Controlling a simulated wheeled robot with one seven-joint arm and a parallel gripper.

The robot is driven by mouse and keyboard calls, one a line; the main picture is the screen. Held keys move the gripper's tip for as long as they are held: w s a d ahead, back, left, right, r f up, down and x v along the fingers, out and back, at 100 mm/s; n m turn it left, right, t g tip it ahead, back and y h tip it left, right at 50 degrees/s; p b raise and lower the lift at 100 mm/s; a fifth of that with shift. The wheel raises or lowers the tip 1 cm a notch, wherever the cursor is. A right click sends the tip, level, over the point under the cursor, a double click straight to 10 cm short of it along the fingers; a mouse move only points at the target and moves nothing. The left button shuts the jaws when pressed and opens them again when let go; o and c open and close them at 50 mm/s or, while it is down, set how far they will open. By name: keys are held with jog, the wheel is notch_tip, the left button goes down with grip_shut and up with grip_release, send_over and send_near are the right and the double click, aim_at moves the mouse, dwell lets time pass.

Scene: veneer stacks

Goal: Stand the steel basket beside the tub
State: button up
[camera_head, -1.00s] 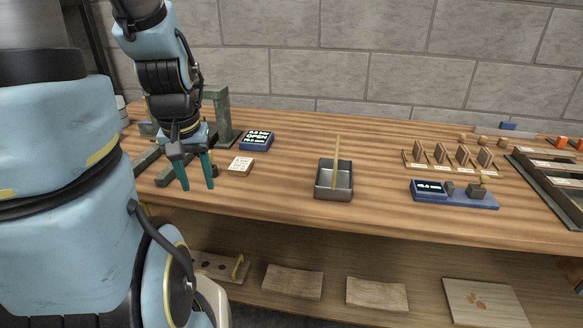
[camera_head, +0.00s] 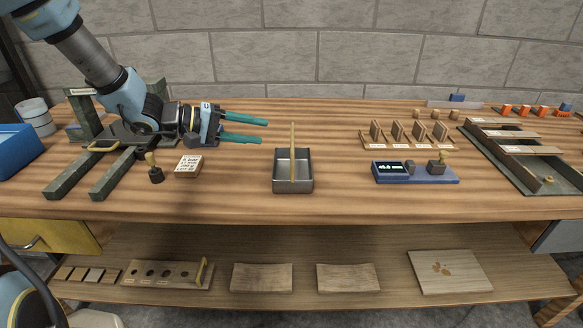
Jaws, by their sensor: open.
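The steel basket (camera_head: 280,184) is a grey, open, rectangular metal box with a thin yellow handle (camera_head: 293,150) standing up across it. It sits upright on the middle of the workbench near its front edge and looks empty. My gripper (camera_head: 263,131) is left of and behind the basket, with its two teal fingers pointing right. The fingers are apart, hold nothing and do not touch the handle. A blue bin (camera_head: 14,152), cut off at the left edge, and a round pale grey container (camera_head: 37,118) stand at the far left. I cannot tell which is the tub.
A dark green metal frame (camera_head: 68,173) and a labelled block (camera_head: 188,166) lie left of the basket. A blue gauge stand (camera_head: 415,173), a wooden slotted rack (camera_head: 405,142) and a dark tray (camera_head: 482,145) are to the right. Bare bench (camera_head: 230,195) surrounds the basket.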

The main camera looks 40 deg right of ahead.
aim_at(293, 134)
jog(key=p+x, duration=0.2)
jog(key=x, duration=0.8)
jog(key=shift+d+r, duration=0.1)
jog(key=shift+d, duration=0.05)
grip_shut()
dwell(1.2)
